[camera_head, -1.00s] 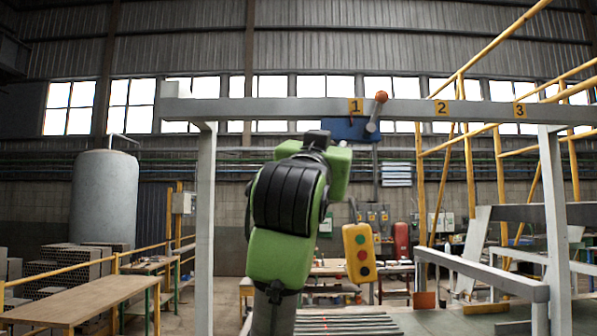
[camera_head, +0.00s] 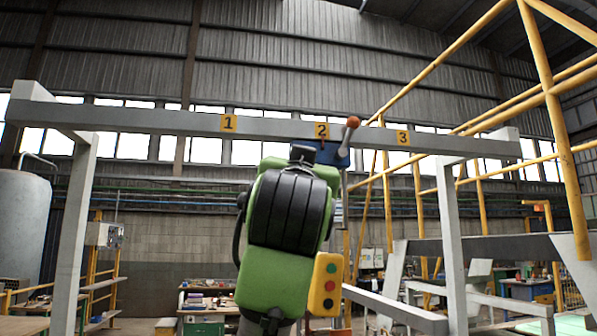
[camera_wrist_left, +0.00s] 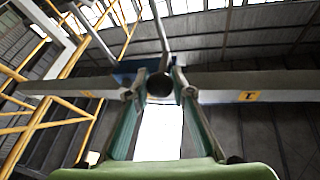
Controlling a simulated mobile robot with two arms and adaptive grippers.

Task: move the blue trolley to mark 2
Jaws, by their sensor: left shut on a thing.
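The blue trolley (camera_head: 338,158) hangs on the grey overhead beam, right below the mark 2 plate (camera_head: 322,130). The trolley's blue body also shows in the left wrist view (camera_wrist_left: 125,68). In the head view my green left arm hides the fingers and part of the trolley. My right gripper is not in view.
The grey beam (camera_head: 270,127) also carries the mark 1 plate (camera_head: 228,123) to the left and the mark 3 plate (camera_head: 402,137) to the right. A yellow pendant with buttons (camera_head: 325,285) hangs beside my arm. Yellow railings (camera_head: 555,130) stand at the right.

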